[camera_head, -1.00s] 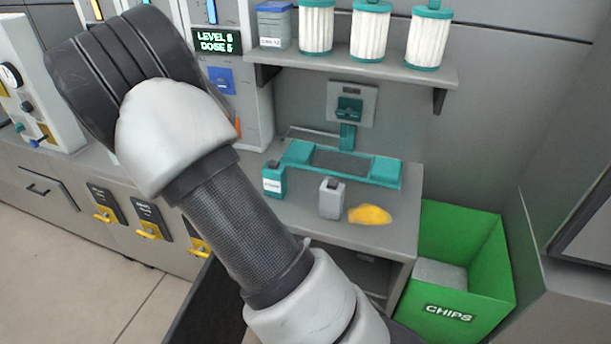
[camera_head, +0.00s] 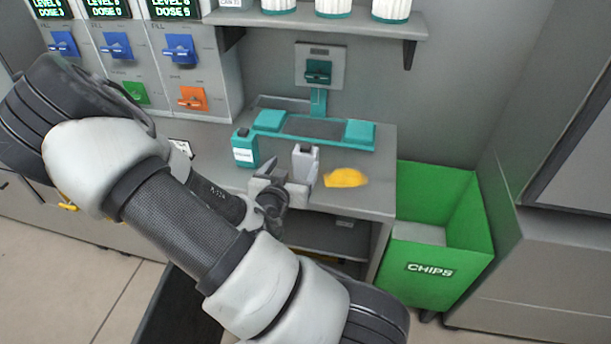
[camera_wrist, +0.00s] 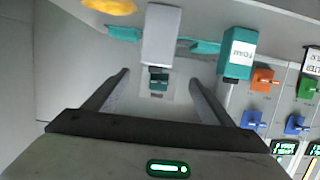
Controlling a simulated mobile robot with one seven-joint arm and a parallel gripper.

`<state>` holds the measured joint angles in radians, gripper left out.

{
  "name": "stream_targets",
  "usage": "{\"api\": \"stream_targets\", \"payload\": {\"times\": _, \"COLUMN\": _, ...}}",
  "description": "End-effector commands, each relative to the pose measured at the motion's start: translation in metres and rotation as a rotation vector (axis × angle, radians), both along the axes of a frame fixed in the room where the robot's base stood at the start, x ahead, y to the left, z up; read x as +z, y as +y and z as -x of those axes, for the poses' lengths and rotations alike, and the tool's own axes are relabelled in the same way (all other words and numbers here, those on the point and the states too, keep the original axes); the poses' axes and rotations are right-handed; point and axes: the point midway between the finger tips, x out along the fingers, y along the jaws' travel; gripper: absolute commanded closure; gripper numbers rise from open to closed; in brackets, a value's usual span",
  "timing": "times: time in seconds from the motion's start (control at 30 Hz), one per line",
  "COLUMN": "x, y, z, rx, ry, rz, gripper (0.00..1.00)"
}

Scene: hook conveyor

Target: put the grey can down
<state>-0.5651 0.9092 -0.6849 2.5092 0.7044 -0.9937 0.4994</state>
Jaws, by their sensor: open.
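The grey can (camera_head: 306,164) stands upright on the grey counter, between a teal bottle (camera_head: 245,149) and a yellow cloth-like item (camera_head: 346,177). My gripper (camera_head: 288,183) is open at the counter's front edge, close in front of the can. In the wrist view, where the scene appears upside down, the can (camera_wrist: 161,36) lies in line with the gap between my two spread fingers (camera_wrist: 160,78). It appears at or just past the fingertips, and I see no finger pressed on it. The can's lower front is partly hidden by my gripper in the head view.
A teal scale-like device (camera_head: 314,130) sits behind the can against the wall. Dispensers with blue and orange knobs (camera_head: 181,50) stand at left. A shelf (camera_head: 330,22) with white filters hangs above. A green CHIPS bin (camera_head: 437,270) stands right of the counter.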

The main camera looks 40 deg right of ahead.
Motion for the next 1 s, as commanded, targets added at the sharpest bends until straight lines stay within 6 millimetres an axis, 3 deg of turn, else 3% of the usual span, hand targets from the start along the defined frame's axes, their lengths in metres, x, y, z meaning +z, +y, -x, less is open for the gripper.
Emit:
{"api": "stream_targets", "payload": {"times": 0.03, "x": -0.009, "y": 0.0, "z": -0.002, "rx": 0.002, "ry": -0.006, "rz": -0.001, "gripper": 0.23}}
{"api": "stream_targets", "payload": {"times": 0.43, "x": -0.02, "y": -0.012, "z": 0.0, "rx": -0.005, "ry": 0.002, "rz": -0.021, "gripper": 0.23}}
{"api": "stream_targets", "payload": {"times": 0.6, "x": -0.023, "y": -0.038, "z": -0.021, "rx": -0.007, "ry": 0.004, "rz": -0.015, "gripper": 0.23}}
{"api": "stream_targets", "payload": {"times": 0.87, "x": -0.026, "y": -0.052, "z": -0.033, "rx": -0.004, "ry": 0.007, "rz": -0.015, "gripper": 0.23}}
{"api": "stream_targets", "payload": {"times": 1.0, "x": -0.028, "y": -0.069, "z": -0.047, "rx": -0.006, "ry": 0.005, "rz": -0.014, "gripper": 0.23}}
